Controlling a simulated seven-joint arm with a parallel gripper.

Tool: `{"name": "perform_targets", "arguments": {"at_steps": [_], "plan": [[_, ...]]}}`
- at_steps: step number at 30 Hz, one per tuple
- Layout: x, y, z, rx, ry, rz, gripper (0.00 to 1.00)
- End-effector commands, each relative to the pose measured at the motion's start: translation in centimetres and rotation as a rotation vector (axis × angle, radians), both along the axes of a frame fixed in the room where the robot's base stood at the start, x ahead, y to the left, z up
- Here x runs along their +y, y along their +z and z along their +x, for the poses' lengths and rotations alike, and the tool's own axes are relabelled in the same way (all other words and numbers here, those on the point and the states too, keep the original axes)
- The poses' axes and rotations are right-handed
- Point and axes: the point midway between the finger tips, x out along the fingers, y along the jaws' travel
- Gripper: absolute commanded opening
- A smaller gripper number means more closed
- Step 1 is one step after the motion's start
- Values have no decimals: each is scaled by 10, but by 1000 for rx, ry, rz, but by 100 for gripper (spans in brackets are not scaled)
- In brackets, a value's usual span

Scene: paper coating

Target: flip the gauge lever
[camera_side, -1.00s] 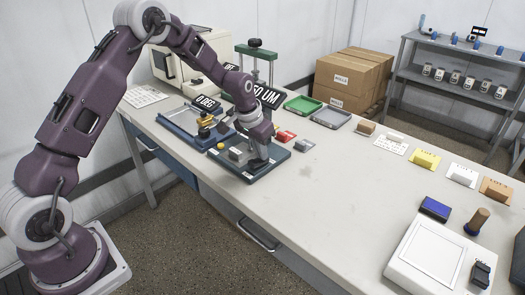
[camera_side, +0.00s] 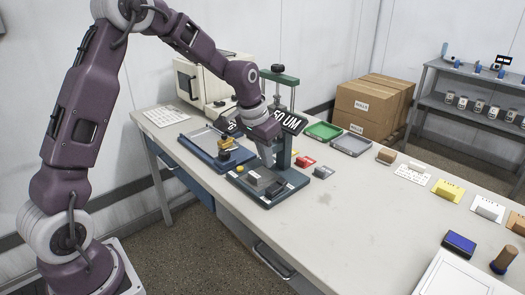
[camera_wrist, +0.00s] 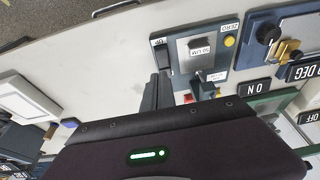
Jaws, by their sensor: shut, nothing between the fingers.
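The gauge is a dark teal base (camera_side: 292,190) on the table, with a grey block, a yellow button (camera_side: 240,169) and a small dark part, apparently the lever (camera_side: 276,188), near its front right. In the wrist view the gauge base (camera_wrist: 181,84) carries a silver plate labelled 50 UM, a yellow ZERO button (camera_wrist: 229,40) and the black lever (camera_wrist: 161,56) beside a small white label. I cannot tell which way the lever leans. My gripper (camera_side: 267,163) is shut and empty, pointing down above the gauge. Its dark fingers (camera_wrist: 157,92) appear near the lever in the wrist view.
A blue fixture with brass parts (camera_side: 226,146) is to the left. Small red (camera_side: 305,161) and grey blocks lie to the right.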

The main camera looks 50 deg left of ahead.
Motion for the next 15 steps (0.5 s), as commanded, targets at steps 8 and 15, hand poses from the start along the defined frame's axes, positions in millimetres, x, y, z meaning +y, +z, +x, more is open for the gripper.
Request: {"name": "perform_targets", "arguments": {"at_steps": [8,15], "plan": [[0,29,-17,-1,-1,0,0],[-1,31,-18,0,-1,-1,0]]}}
